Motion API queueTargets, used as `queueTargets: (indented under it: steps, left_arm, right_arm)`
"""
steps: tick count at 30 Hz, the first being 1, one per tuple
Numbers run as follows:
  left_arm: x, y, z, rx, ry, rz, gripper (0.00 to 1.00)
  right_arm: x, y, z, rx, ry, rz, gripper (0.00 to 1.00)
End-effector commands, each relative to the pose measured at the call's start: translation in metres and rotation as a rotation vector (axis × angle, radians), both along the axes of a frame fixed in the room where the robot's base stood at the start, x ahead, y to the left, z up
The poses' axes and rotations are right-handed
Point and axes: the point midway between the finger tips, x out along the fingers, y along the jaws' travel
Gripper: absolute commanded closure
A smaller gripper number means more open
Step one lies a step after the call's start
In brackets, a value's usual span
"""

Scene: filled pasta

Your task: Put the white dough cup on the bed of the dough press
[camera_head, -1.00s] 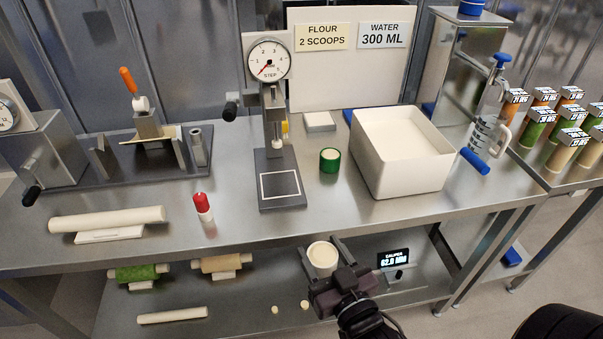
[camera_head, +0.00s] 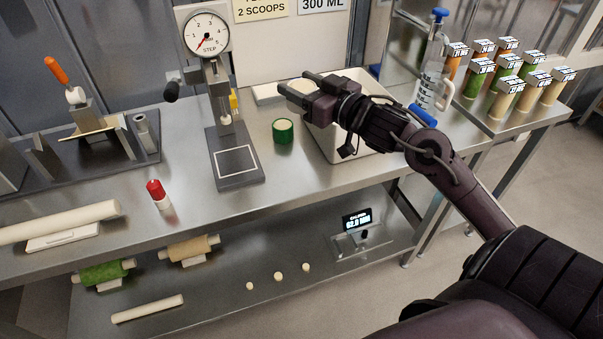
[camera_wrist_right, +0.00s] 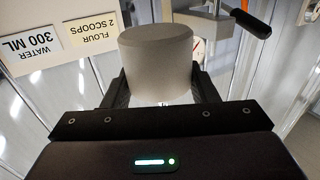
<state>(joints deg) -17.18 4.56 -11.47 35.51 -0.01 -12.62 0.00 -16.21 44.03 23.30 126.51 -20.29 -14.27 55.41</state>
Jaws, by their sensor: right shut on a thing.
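The white dough cup (camera_wrist_right: 155,62) shows in the right wrist view as a pale, matte cylinder between the fingers. My right gripper (camera_wrist_right: 160,92) is shut on it. In the head view my right gripper (camera_head: 298,90) is above the upper counter, in front of the white bin and right of the dough press. The cup is hard to make out there. The dough press (camera_head: 212,75) has a round dial on top. Its dark bed (camera_head: 240,181), marked with a white square outline, is bare, below and left of the gripper. My left gripper is not in view.
The lower shelf holds a caliper display (camera_head: 357,219) and several small dough pieces.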

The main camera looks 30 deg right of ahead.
Motion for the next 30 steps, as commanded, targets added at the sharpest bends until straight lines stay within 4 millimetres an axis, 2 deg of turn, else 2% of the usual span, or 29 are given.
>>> queueTargets:
  steps: [7, 10, 24, 30]
  left_arm:
    - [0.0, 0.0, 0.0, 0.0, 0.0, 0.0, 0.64]
    - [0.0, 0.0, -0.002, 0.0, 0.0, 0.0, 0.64]
    - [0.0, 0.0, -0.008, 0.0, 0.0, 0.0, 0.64]
    - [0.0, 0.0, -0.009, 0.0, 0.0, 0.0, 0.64]
  right_arm:
    - [0.0, 0.001, -0.002, 0.0, 0.0, 0.001, 0.73]
    - [0.0, 0.001, -0.014, 0.003, 0.004, 0.002, 0.73]
    - [0.0, 0.001, -0.132, 0.002, 0.002, 0.0, 0.73]
    - [0.0, 0.001, -0.156, 0.0, -0.001, 0.001, 0.73]
